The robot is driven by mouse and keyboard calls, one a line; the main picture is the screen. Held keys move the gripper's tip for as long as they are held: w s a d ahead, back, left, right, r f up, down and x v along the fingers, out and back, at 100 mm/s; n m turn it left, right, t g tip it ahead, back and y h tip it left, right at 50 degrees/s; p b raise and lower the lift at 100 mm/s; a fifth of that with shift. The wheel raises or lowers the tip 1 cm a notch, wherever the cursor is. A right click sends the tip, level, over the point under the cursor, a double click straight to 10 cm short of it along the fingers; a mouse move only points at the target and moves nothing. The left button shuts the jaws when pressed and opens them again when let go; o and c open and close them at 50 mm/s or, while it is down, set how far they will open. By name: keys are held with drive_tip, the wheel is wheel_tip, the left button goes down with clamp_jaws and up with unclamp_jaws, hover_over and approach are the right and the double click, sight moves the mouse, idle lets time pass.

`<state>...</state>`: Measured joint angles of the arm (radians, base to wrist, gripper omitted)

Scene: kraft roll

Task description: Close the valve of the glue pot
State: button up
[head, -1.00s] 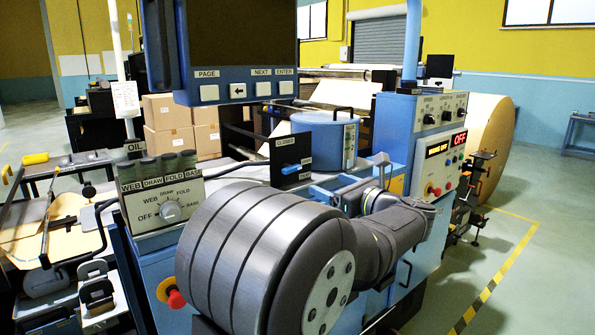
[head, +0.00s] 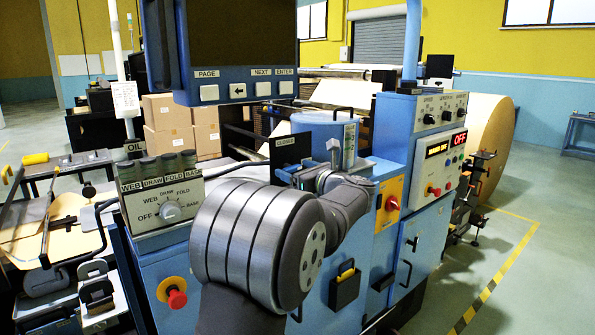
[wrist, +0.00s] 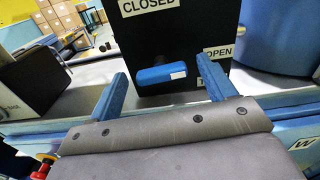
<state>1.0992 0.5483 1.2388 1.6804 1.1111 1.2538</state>
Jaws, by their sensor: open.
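The glue pot (head: 322,124) is a blue drum with a black handle on its lid. In front of it stands a black plate (head: 291,151) marked CLOSED at the top. In the wrist view the plate (wrist: 187,35) also carries an OPEN label at right. The blue valve lever (wrist: 158,77) with a pale end lies nearly level, pointing right, below the OPEN label. My gripper (wrist: 160,68) is open, one blue finger on each side of the lever, with visible gaps. In the head view my gripper (head: 305,176) is at the plate and largely hides the lever.
A selector box (head: 165,200) with a knob stands left of my arm. A monitor with buttons (head: 236,90) overhangs the front. A control panel (head: 443,150) and a red switch on yellow (head: 391,204) stand at right.

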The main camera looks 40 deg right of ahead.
drive_tip(key=shift+c, duration=0.3)
drive_tip(key=c, duration=0.9)
drive_tip(key=shift+n, duration=0.3)
drive_tip(key=n, duration=0.3)
drive_tip(key=shift+a+n, duration=0.1)
drive_tip(key=shift+n, duration=0.2)
drive_tip(key=n, duration=0.4)
drive_tip(key=shift+a+f+n, duration=0.1)
drive_tip(key=shift+n, duration=0.2)
drive_tip(key=n, duration=0.4)
drive_tip(key=shift+f, duration=0.1)
drive_tip(key=shift+f+n, duration=0.1)
drive_tip(key=shift+n, duration=2)
